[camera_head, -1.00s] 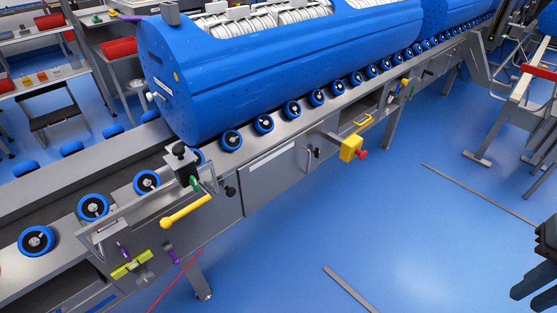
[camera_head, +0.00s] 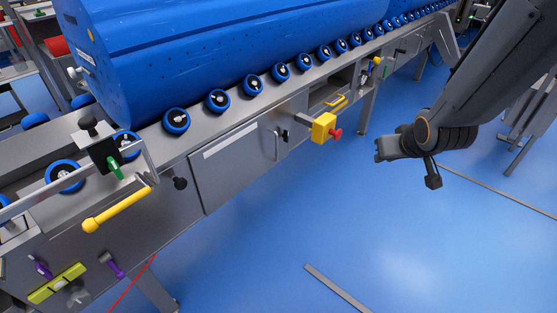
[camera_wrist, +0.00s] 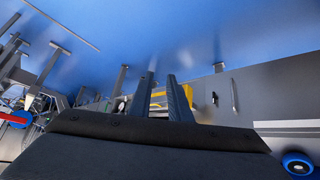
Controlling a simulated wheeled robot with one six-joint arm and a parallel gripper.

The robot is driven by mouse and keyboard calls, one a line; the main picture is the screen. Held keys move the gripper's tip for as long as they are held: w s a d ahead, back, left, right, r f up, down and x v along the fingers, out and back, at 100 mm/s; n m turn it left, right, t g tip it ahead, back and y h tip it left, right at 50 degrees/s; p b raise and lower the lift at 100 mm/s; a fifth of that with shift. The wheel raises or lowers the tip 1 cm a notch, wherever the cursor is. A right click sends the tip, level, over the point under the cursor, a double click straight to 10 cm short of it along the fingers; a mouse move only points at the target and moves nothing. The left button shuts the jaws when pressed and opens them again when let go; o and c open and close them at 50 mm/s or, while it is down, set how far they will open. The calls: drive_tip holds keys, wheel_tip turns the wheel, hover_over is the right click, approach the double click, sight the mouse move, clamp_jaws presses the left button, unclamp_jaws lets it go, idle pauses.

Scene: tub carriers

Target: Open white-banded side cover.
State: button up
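The white-banded side cover (camera_head: 235,165) is a grey panel on the side of the conveyor frame, with a white strip (camera_head: 231,139) along its top. It looks closed, flush with the frame. A silver bar and a black knob (camera_head: 284,135) are at its right end. In the wrist view the cover (camera_wrist: 275,85) fills the right, its white strip (camera_wrist: 290,124) low. My gripper (camera_head: 381,150) hangs over the floor to the right of the cover, apart from it. In the wrist view its two fingers (camera_wrist: 160,82) are parted, with nothing between them.
A yellow box with a red button (camera_head: 323,128) juts out between my gripper and the cover. A yellow handle (camera_head: 120,209) sticks out at the left. A large blue tub (camera_head: 200,50) rests on blue rollers above. The blue floor (camera_head: 260,250) in front is mostly clear.

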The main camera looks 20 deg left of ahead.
drive_tip(key=w+a+f+n+t+y+b, duration=0.2)
drive_tip(key=w+a+f+b, duration=0.25)
drive_tip(key=a+f, duration=0.2)
drive_tip(key=n+t+y+b, duration=0.1)
drive_tip(key=n+y+b, duration=0.2)
drive_tip(key=y+b, duration=0.4)
approach(277, 159)
drive_tip(key=w+d+r+b, duration=0.1)
drive_tip(key=w+d+r, duration=0.4)
drive_tip(key=d, duration=0.1)
drive_tip(key=shift+w+a+f+n+y+b, duration=0.35)
drive_tip(key=shift+a+y+b, duration=0.55)
drive_tip(key=shift+a, duration=1.35)
drive_tip(key=shift+w+a+f+n+y+b, duration=0.2)
drive_tip(key=shift+w+a+f+y+b, duration=0.25)
drive_tip(key=shift+a+b, duration=1.3)
drive_tip(key=shift+w+a+f+n+y+b, duration=0.25)
drive_tip(key=shift+a+f+y+b, duration=0.35)
drive_tip(key=shift+a, duration=2.1)
drive_tip(key=shift+r, duration=0.1)
clamp_jaws()
